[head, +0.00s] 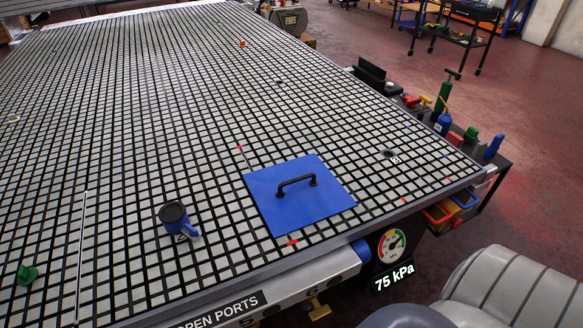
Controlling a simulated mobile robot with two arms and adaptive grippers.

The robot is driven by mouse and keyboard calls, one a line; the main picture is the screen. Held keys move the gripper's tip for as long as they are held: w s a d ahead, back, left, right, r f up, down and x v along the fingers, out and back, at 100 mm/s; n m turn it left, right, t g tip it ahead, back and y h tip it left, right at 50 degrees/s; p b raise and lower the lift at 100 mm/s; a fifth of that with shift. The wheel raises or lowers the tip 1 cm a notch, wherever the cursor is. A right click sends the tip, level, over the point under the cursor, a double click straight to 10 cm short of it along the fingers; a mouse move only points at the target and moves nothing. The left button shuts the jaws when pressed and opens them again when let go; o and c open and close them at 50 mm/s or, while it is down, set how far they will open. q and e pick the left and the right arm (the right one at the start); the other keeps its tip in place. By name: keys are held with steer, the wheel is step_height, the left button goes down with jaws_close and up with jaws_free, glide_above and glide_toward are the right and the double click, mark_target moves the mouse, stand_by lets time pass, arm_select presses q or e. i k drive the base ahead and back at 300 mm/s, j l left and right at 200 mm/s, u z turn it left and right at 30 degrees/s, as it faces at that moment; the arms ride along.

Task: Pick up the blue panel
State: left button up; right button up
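The blue panel (300,210) is a flat square plate lying on the grid table (110,130), close to its front right edge. A black bar handle (297,183) stands up from the middle of its top. Small red marks show beside its front edge and near its far left corner. The whole panel is in plain view with nothing on it but the handle. Neither of my grippers shows in the head view, and nothing is touching the panel.
A green piece (27,274) lies far left. A gauge (391,245) with a 75 kPa display sits below the front edge. Bottles and tools crowd a side shelf (490,165). The grid beyond the panel is mostly clear.

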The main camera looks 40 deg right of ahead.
mark_target(290, 196)
steer(key=z, duration=1.2)
